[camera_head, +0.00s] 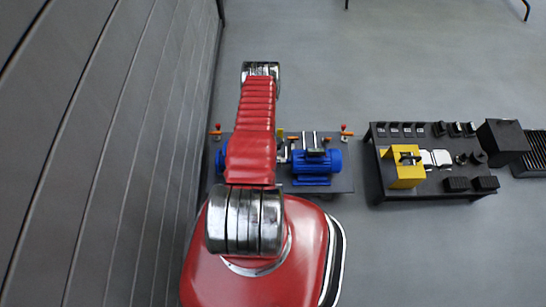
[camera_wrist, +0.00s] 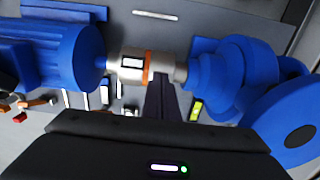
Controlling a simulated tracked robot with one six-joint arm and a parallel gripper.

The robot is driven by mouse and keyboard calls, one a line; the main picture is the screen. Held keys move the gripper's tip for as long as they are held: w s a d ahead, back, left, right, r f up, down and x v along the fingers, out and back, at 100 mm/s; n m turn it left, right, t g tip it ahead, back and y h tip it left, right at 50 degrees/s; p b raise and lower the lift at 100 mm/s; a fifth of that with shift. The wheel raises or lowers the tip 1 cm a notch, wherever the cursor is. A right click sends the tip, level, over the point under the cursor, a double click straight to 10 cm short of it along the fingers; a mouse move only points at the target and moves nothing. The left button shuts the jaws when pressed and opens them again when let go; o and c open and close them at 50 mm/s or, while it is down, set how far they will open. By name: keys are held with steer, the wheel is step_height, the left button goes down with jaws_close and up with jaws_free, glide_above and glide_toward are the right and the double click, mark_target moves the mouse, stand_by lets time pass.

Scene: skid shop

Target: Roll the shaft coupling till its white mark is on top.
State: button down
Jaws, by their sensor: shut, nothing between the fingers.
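The shaft coupling (camera_wrist: 128,76) is a pale metal cylinder with an orange ring, set between a blue motor (camera_wrist: 40,58) and a blue pump-like unit (camera_wrist: 232,75) in the wrist view. A white mark (camera_wrist: 132,63) in a dark frame shows on its side facing the wrist camera, left of the ring. My gripper (camera_wrist: 162,88) is shut and empty, its dark fingers pointing at the coupling's right part near the ring. I cannot tell whether the tips touch it. In the head view my red arm covers most of the coupling's area.
A dark skid plate (camera_head: 338,184) carries the machines, with a blue motor (camera_head: 314,166) on its right. A yellow-green item (camera_wrist: 196,110) lies near my fingers. A dark bench (camera_head: 380,185) with a yellow block (camera_head: 405,175) stands right. A panelled wall (camera_head: 100,150) is close left.

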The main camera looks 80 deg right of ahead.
steer(key=shift+d+f, duration=0.1)
steer(key=shift+f, duration=0.05)
stand_by(0.4)
steer(key=shift+w+d, duration=0.15)
steer(key=shift+d, duration=0.3)
stand_by(0.6)
step_height(320, 180, up, 7)
stand_by(1.2)
